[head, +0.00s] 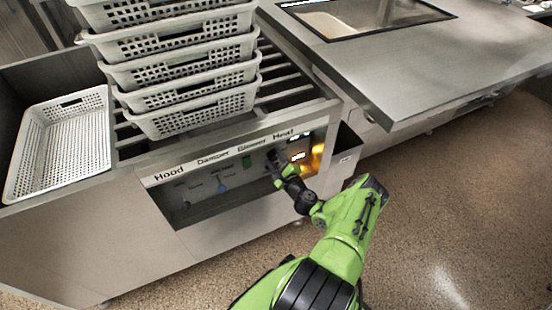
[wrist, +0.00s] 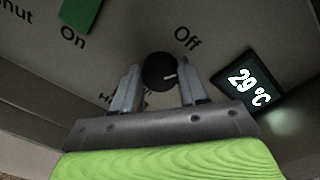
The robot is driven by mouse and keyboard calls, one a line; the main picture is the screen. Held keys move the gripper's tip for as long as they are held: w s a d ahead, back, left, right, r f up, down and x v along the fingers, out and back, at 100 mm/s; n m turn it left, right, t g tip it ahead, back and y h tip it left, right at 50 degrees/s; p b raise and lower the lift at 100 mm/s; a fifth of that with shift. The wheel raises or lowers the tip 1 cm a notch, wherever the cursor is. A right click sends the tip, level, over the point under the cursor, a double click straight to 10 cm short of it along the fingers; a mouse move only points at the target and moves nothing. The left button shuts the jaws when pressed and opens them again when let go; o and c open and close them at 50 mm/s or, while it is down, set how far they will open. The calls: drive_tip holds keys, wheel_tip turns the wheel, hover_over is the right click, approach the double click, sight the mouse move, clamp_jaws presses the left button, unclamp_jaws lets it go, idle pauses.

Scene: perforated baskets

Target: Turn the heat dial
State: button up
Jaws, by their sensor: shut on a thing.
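The heat dial is a round black knob (wrist: 160,72) with a pale pointer mark, in the wrist view. "Off" is printed to its upper right, and partly covered lettering lies below it. My gripper (wrist: 160,86) has one grey finger on each side of the dial and is shut on it. In the head view my gripper (head: 283,168) reaches the right end of the control panel (head: 195,192), under the "Heat" label, and hides the dial there.
The panel also carries Hood, Damper and Blower labels, with a green switch (head: 246,161) left of my gripper. Stacked perforated baskets (head: 190,110) stand on the rack above, and one basket (head: 62,145) lies at left. A steel table (head: 440,75) is at right. Floor at lower right is clear.

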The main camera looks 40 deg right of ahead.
drive_tip(key=n+p, duration=0.1)
drive_tip(key=n, duration=0.4)
drive_tip(key=shift+a, duration=0.1)
drive_tip(key=shift+f+n, duration=0.1)
drive_tip(key=shift+n, duration=0.3)
idle(0.3)
drive_tip(key=o, duration=1.1)
drive_tip(key=shift+c, duration=0.2)
drive_tip(key=shift+p, duration=0.3)
drive_tip(key=p+v, duration=0.5)
drive_tip(key=v, duration=1)
drive_tip(key=shift+s+a, duration=0.2)
drive_tip(key=shift+s, duration=0.1)
